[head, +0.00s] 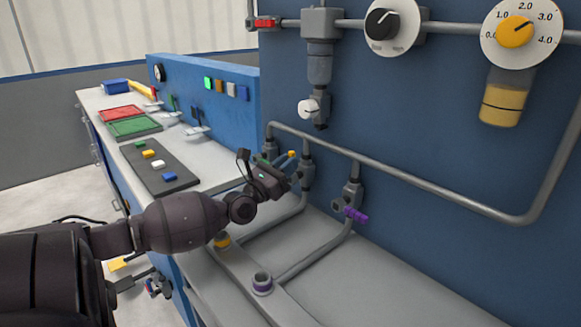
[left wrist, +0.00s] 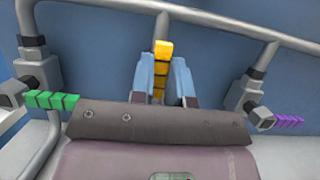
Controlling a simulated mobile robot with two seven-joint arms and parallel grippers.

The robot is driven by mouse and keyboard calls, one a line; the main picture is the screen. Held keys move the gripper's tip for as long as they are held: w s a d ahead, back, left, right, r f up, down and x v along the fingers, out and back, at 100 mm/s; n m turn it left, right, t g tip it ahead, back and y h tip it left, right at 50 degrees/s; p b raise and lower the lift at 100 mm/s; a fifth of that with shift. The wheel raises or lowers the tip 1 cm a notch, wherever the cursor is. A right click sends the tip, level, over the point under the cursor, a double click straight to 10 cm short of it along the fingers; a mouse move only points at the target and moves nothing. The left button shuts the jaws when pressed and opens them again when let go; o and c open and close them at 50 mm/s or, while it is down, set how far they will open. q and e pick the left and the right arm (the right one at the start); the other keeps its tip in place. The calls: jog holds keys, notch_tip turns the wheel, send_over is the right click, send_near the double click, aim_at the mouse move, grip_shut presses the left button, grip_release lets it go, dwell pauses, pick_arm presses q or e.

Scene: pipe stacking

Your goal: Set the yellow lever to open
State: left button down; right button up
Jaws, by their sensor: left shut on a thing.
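The yellow lever (left wrist: 162,68) stands between the two blue fingers of my left gripper (left wrist: 162,82) in the left wrist view. The fingers are shut on it from both sides and its tip sticks out past them. In the head view only its small yellow tip (head: 291,153) shows beyond my left gripper (head: 284,164), by the middle valve (head: 308,174). The yellow lever's base is hidden behind the gripper. My right gripper is not in view.
The purple lever (head: 355,214) is on the valve to the right. The green lever (left wrist: 52,100) is on the valve to the left. A grey pipe (head: 420,183) runs along the blue panel above the valves.

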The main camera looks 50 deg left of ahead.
pick_arm(q)
jog(key=shift+f, duration=0.1)
dwell(0.3)
jog(key=c, duration=1.1)
grip_release()
jog(key=s+f+p, duration=0.1)
jog(key=s+p, duration=0.1)
jog(key=s, duration=1.2)
jog(key=shift+s+d+p, duration=0.35)
jog(key=shift+s+d, duration=0.05)
jog(key=shift+d, duration=0.05)
jog(key=shift+f, duration=0.1)
